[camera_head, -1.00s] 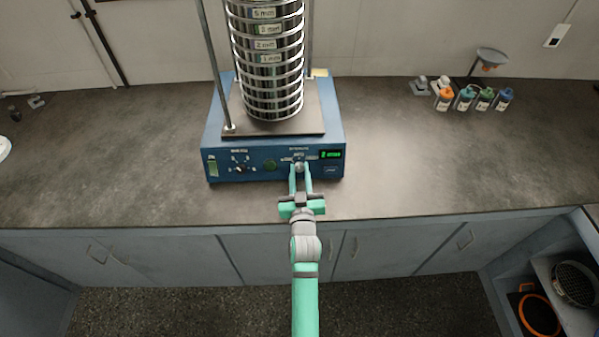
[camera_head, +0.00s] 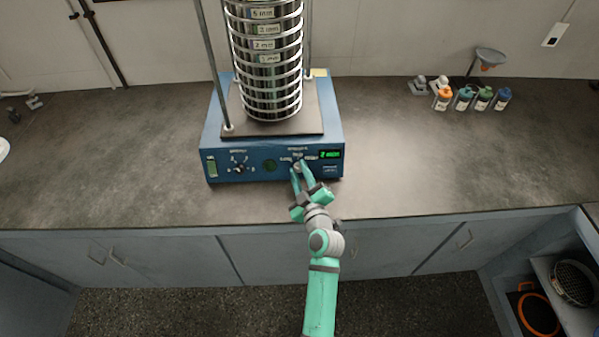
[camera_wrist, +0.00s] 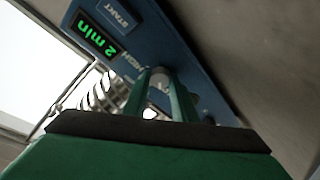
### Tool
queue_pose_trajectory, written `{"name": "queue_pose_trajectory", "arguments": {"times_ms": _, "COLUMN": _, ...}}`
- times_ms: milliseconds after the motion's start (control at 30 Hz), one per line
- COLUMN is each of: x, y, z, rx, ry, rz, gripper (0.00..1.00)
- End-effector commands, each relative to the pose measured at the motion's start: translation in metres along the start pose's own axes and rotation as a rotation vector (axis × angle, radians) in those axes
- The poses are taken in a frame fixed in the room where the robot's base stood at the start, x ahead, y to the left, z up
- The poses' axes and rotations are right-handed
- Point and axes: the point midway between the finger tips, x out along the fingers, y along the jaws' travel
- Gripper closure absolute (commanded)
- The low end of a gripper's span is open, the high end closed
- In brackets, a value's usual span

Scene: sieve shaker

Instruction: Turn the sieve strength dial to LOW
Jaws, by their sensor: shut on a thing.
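The blue sieve shaker (camera_head: 225,150) stands on the counter with a tall stack of metal sieves (camera_head: 270,90) on top. The strength dial is on the right part of its front panel, between my fingertips; it shows as a pale knob in the wrist view (camera_wrist: 158,82). My gripper (camera_head: 298,168) is shut on the dial and is rolled to a tilt. The fingers hide most of the dial, so its pointer cannot be read. HIGH lettering shows beside the fingers in the wrist view. The green display (camera_head: 330,154) reads 2 min.
The START button (camera_wrist: 118,14) is near the display. Several small bottles (camera_head: 483,99) stand at the back right.

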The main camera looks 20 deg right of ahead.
Motion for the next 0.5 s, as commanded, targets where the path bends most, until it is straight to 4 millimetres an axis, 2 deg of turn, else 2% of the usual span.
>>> {"name": "queue_pose_trajectory", "arguments": {"times_ms": 200, "x": -0.0008, "y": 0.0017, "z": 0.0024, "rx": -0.097, "ry": -0.001, "rz": -0.035, "gripper": 0.98}}
{"name": "queue_pose_trajectory", "arguments": {"times_ms": 500, "x": -0.0010, "y": 0.0016, "z": 0.0030, "rx": -0.153, "ry": 0.000, "rz": -0.056, "gripper": 0.98}}
